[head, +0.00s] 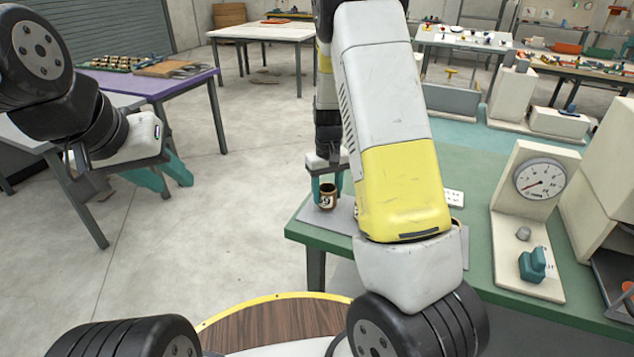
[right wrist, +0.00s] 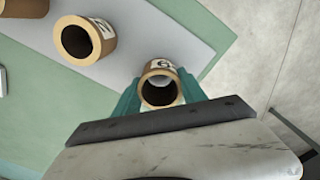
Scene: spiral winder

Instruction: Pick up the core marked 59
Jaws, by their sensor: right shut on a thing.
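A brown tube-shaped core (head: 328,196) with a white label is between the teal fingers of my right gripper (head: 328,190). The label looks like 59 in the head view but is hard to read. In the right wrist view the same core (right wrist: 160,92) sits between both fingers of the right gripper (right wrist: 160,95), which is shut on it, over or on the edge of a grey mat (right wrist: 135,30). I cannot tell whether it touches the mat. My left gripper (head: 168,180) is open and empty, away to the left above the floor.
A second labelled core (right wrist: 84,40) stands on the mat beside the held one, and part of another (right wrist: 25,7) shows at the corner. The green table (head: 480,255) carries a dial gauge stand (head: 538,180) at right. A purple-topped table (head: 150,85) stands at left.

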